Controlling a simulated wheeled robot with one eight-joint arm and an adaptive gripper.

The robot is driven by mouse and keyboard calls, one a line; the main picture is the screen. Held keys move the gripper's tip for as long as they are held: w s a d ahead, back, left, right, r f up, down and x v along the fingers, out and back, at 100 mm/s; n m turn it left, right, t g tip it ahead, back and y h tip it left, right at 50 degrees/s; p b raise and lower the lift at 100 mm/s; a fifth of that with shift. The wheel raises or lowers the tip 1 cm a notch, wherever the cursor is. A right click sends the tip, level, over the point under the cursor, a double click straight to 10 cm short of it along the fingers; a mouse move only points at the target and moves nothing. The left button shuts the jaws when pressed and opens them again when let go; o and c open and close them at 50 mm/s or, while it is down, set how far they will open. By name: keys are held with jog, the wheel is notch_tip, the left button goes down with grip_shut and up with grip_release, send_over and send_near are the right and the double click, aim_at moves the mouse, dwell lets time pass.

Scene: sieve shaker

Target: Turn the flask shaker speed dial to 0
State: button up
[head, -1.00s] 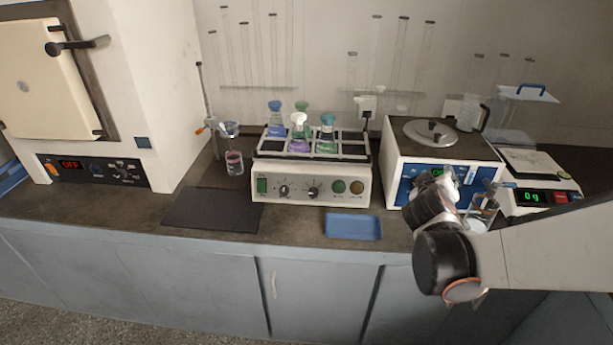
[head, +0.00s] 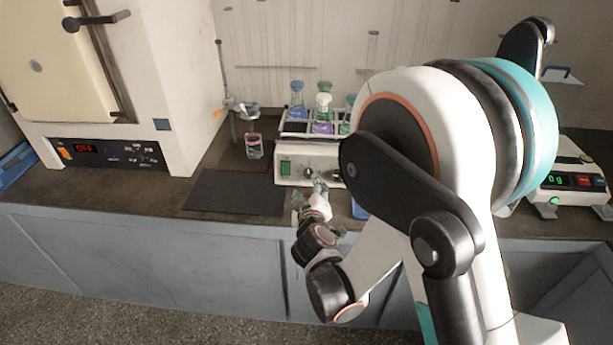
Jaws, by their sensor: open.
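The flask shaker (head: 296,171) stands on the counter, a white box with a green switch (head: 285,168) at the left of its front panel and stoppered flasks (head: 297,97) in its top rack. One dial (head: 308,172) shows on the panel; my arm hides the right part of the panel, so any other dial there is hidden. The dial's marks are too small to read. My gripper (head: 309,193) is open and small in view, just in front of and below the panel. I cannot tell whether it touches anything.
A dark mat (head: 233,192) lies left of the shaker. A beaker on a stand (head: 254,147) is behind the mat. An oven (head: 110,152) stands at the left and a balance (head: 571,180) at the right. A blue tray (head: 360,209) is mostly hidden by my arm.

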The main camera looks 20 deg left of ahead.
aim_at(308, 174)
jog(key=b+x, duration=0.3)
jog(key=x, duration=0.8)
jog(key=shift+w+f, duration=0.1)
jog(key=shift+w, duration=0.2)
jog(key=c, duration=1.1)
